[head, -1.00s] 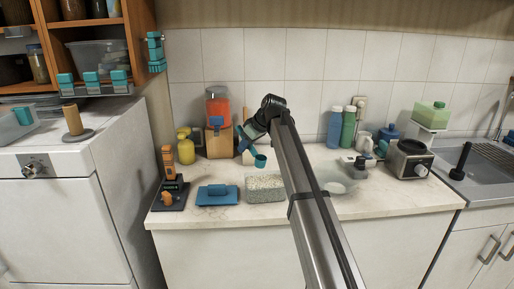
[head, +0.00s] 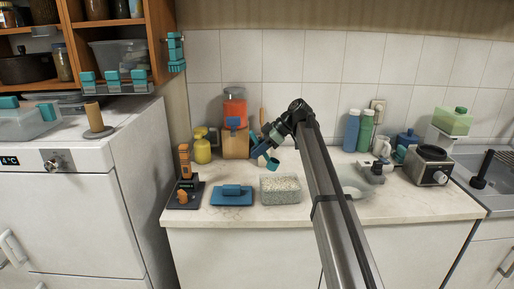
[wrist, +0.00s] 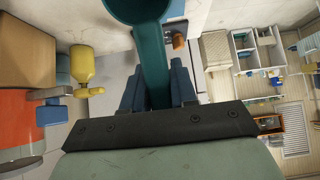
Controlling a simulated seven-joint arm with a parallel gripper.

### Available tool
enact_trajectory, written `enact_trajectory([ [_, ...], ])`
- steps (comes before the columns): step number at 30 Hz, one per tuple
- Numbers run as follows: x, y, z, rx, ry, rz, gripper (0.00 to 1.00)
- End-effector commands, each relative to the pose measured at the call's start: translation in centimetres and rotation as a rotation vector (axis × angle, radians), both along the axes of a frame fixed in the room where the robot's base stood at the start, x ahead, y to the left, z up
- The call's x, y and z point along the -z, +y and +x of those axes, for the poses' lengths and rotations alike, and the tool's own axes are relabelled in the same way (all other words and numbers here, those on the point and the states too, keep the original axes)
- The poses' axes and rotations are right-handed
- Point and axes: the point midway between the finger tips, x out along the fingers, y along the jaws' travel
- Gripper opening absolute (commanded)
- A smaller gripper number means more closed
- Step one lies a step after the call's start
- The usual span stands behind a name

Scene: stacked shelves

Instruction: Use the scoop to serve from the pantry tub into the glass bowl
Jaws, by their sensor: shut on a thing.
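The pantry tub (head: 281,190) is a clear rectangular tub full of pale grains, standing open near the counter's front edge. My gripper (head: 260,149) is above and behind the tub, shut on the teal scoop (head: 271,163). The scoop's cup hangs over the tub's back left side, apart from the grains; I cannot tell what is in it. In the wrist view the scoop (wrist: 153,55) runs between the blue fingers of my gripper (wrist: 158,88). The glass bowl (head: 354,190) is right of the tub, partly hidden by my arm.
A blue lid (head: 232,196) lies left of the tub, with a black-and-orange device (head: 184,188) beyond it. A yellow bottle (head: 202,147) and a red-topped dispenser (head: 235,110) stand behind. Bottles (head: 365,130) and a dark appliance (head: 428,165) are at the right.

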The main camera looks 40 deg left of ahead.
Motion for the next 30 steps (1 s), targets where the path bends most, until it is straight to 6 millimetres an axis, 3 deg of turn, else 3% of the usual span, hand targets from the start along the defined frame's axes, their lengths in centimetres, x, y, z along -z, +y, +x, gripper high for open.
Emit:
enact_trajectory([
  [30, 6.3, -1.5, 1.5, 0.004, 0.227, 0.227, 0.00],
])
